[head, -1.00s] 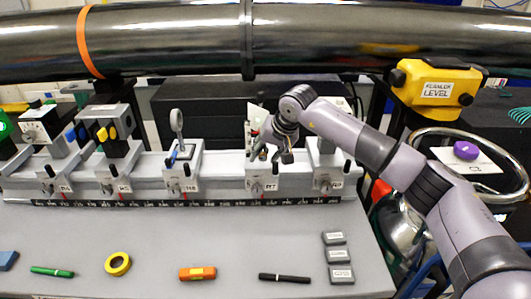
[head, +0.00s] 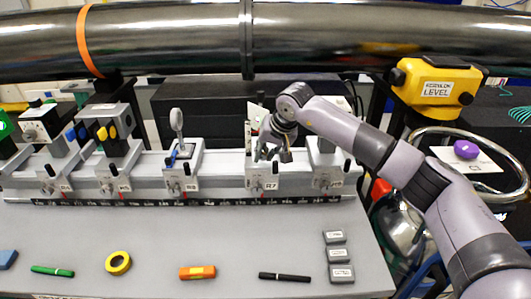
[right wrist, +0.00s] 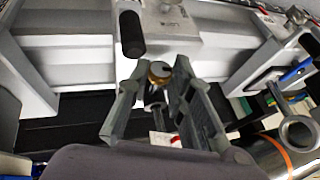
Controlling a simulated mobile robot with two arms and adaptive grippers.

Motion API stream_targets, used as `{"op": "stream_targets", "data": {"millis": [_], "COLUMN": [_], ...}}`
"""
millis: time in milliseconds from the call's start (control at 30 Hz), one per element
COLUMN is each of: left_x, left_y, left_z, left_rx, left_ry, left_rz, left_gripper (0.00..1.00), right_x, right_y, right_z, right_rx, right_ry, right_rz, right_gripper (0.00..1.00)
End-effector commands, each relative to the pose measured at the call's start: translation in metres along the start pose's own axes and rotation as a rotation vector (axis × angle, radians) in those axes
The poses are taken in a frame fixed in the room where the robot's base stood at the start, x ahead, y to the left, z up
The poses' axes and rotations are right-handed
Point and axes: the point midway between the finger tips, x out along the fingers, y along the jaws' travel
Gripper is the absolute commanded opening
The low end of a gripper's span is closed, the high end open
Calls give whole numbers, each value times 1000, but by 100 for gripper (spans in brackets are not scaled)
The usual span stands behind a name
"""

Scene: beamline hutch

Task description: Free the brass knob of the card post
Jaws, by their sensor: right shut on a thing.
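The card (head: 256,116) stands upright behind the gripper, partly hidden by my arm. My left gripper is not in view.
Other carriers sit along the rail, one with a round lens mount (head: 177,121) to the left. A black-tipped lever (right wrist: 131,33) is close to the fingers. A large dark pipe (head: 350,38) crosses above. The grey bench front (head: 150,235) is mostly clear, with a few small items.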

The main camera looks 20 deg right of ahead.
Motion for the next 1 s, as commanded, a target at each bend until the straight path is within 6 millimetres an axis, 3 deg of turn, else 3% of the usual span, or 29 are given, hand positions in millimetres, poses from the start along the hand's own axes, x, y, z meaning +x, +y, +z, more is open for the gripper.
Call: {"op": "stream_targets", "data": {"millis": [333,700,733,1000], "left_x": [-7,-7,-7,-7], "left_y": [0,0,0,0], "left_z": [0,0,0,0], "left_rx": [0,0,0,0], "left_ry": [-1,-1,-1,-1], "left_rz": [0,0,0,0], "left_gripper": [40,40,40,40], "right_x": [0,1,1,1], "right_y": [-7,-6,-6,-6], "right_z": [0,0,0,0], "right_rx": [-110,-123,-123,-122], "right_ry": [1,0,0,0], "right_rz": [264,296,296,295], "right_gripper": [0,0,21,39]}}
